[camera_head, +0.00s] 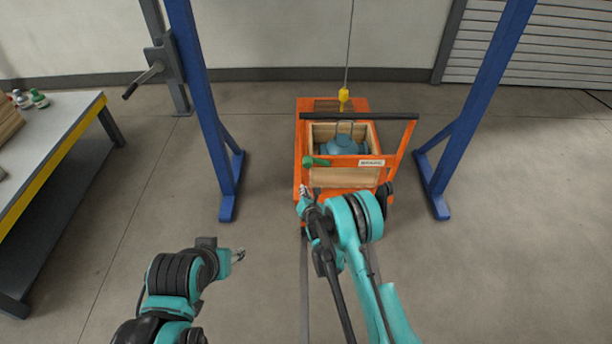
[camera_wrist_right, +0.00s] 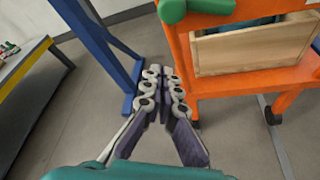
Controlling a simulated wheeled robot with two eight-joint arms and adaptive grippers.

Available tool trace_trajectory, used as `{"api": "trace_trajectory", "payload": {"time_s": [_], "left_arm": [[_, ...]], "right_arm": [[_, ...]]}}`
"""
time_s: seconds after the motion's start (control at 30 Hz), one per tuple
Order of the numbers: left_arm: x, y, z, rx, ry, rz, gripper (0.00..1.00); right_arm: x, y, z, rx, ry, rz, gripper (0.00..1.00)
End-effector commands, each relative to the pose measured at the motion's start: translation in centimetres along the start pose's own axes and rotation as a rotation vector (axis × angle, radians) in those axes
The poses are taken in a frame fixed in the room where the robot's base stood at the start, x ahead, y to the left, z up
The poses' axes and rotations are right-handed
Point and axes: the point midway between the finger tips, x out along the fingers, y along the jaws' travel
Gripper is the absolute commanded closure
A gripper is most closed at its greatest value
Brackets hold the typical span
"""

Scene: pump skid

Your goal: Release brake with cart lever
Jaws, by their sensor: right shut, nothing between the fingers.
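The orange cart (camera_head: 300,135) stands between the blue posts, with a black push bar (camera_head: 360,116) across it. A green lever (camera_head: 318,162) is on the left side of its near frame. In the right wrist view, the lever's rounded green end (camera_wrist_right: 172,11) is at the top, beyond my fingertips. My right gripper (camera_head: 303,190) is just below and left of the lever, apart from it. In the right wrist view its fingers (camera_wrist_right: 163,82) are shut and empty. My left gripper (camera_head: 238,255) hangs over bare floor at the lower left, its finger gap too small to judge.
A wooden crate (camera_head: 345,176) with a teal pump (camera_head: 343,146) sits on the cart. A yellow hoist hook block (camera_head: 343,96) hangs above it. Blue gantry posts (camera_head: 205,100) flank the cart. A workbench (camera_head: 60,150) stands at left. The floor at right is clear.

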Motion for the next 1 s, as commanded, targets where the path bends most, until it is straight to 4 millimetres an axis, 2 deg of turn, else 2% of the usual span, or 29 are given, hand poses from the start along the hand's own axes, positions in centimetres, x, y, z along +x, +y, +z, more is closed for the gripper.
{"api": "trace_trajectory", "payload": {"time_s": [0.37,0.57,0.87,0.9,1.0], "left_arm": [[0.2,0.0,0.1,0.0,0.0,0.0,0.56],[1.0,0.0,0.7,0.0,0.0,0.0,0.56],[2.9,0.0,2.1,0.0,0.0,0.0,0.56],[3.1,0.0,2.2,0.0,0.0,0.0,0.56],[3.3,0.0,2.4,0.0,0.0,0.0,0.56]], "right_arm": [[0.5,0.0,0.0,0.001,0.001,-0.001,1.0],[3.5,-0.1,-0.2,0.001,0.001,-0.001,1.0],[10.0,-0.2,-0.3,0.003,0.001,-0.001,1.0],[10.3,-0.1,0.2,0.003,0.0,-0.001,1.0],[9.4,-0.2,1.8,0.004,0.0,-0.002,1.0]]}}
